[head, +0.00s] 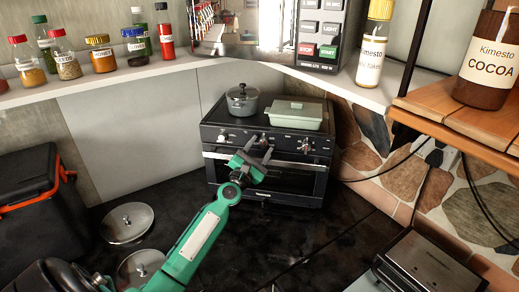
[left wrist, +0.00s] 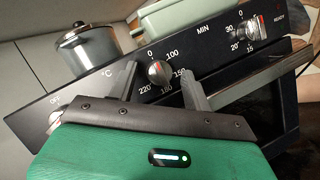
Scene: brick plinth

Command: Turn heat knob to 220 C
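The heat knob (left wrist: 158,72) is a small silver knob on the black front panel of the toaster oven (head: 270,172), ringed by marks from 0 to 220 with °C beside it. I cannot clearly tell which mark it points at. My left gripper (head: 254,153) is open in front of the panel. In the left wrist view its two grey fingers (left wrist: 160,86) stand apart on either side of the knob; contact is not visible. In the head view, the gripper partly covers the oven front. My right gripper is not in view.
A minutes knob (left wrist: 250,28) sits to the right on the panel. A grey pot (head: 242,101) and a pale green lidded dish (head: 296,114) stand on the oven. Pot lids (head: 127,222) lie on the dark counter at left. A shelf with jars runs above.

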